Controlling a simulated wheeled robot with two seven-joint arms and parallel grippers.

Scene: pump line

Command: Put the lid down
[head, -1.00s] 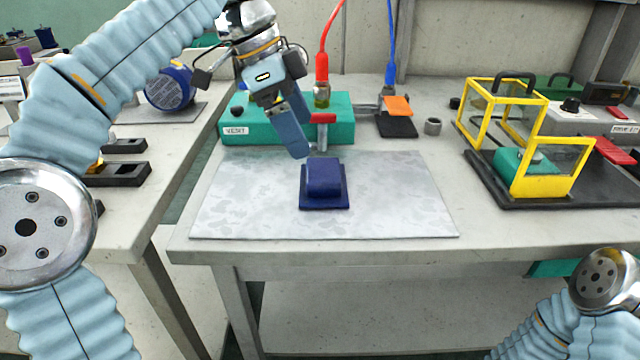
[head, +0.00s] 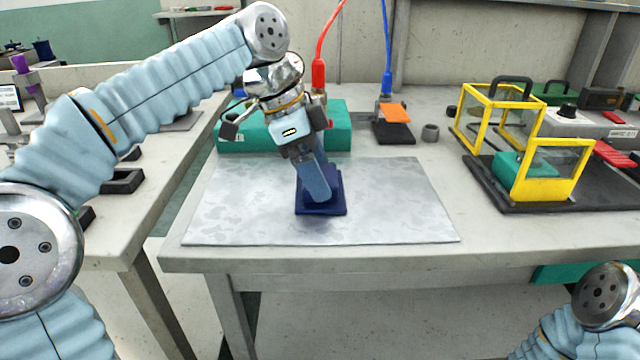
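A dark blue lid-like piece (head: 335,208) with a square base and a raised block lies flat on the grey mottled mat (head: 408,205). My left gripper (head: 318,194) points down at it, its fingers over the raised block and hiding most of it. I see the fingers nearly edge-on, so I cannot tell whether they are closed on the block. The base seems to rest on the mat. My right gripper is out of view; only part of my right arm shows at the bottom right corner.
A black block with an orange flap (head: 394,113) and a small grey ring (head: 430,132) are at the back. A yellow-framed clear guard (head: 548,188) stands on a black tray at right.

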